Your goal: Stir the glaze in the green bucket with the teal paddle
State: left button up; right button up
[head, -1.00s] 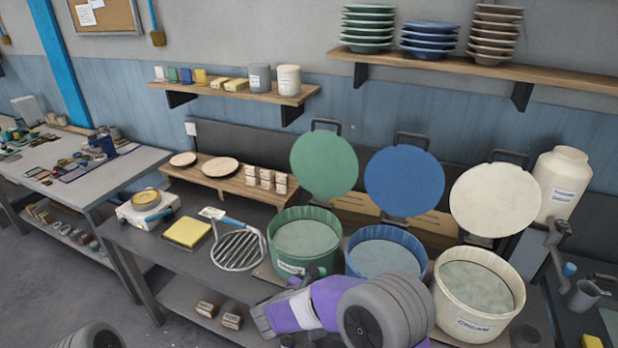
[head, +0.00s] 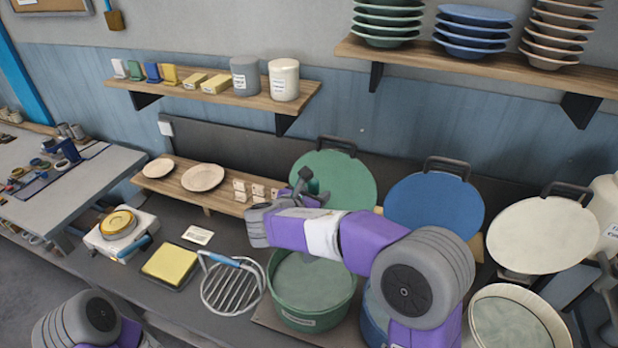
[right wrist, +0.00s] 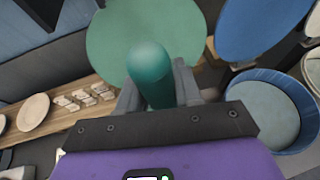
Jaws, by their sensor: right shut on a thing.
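The green bucket (head: 305,318) stands on the bench, open, with pale grey-green glaze (head: 308,280) in it. Its round green lid (head: 335,180) stands upright behind it. My right gripper (head: 308,188) is raised in front of that lid, above the bucket's back side. It is shut on the teal paddle, whose rounded handle (right wrist: 150,75) shows between the fingers in the right wrist view. The paddle's lower part is hidden, so I cannot tell whether it touches the glaze. My left gripper is out of view; only part of that arm shows at the lower left.
A blue bucket (right wrist: 300,110) and a cream bucket (head: 480,300) stand to the right, with blue (head: 433,210) and cream lids (head: 542,235) behind. A wire tool (head: 232,290) and a yellow sponge (head: 170,264) lie left. A low wooden shelf (head: 208,202) holds plates and small blocks.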

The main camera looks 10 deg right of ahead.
jog(key=shift+s+f+b, duration=0.15)
jog(key=shift+f+b, duration=0.3)
jog(key=shift+f, duration=0.1)
notch_tip(320, 180, down, 6)
jog(key=b, duration=0.4)
jog(key=shift+s+r+b, duration=0.1)
jog(key=shift+s+b, duration=0.05)
jog(key=shift+b, duration=0.25)
jog(key=shift+f+b, duration=3.95)
jog(key=shift+f, duration=1.6)
jog(key=shift+a, duration=0.1)
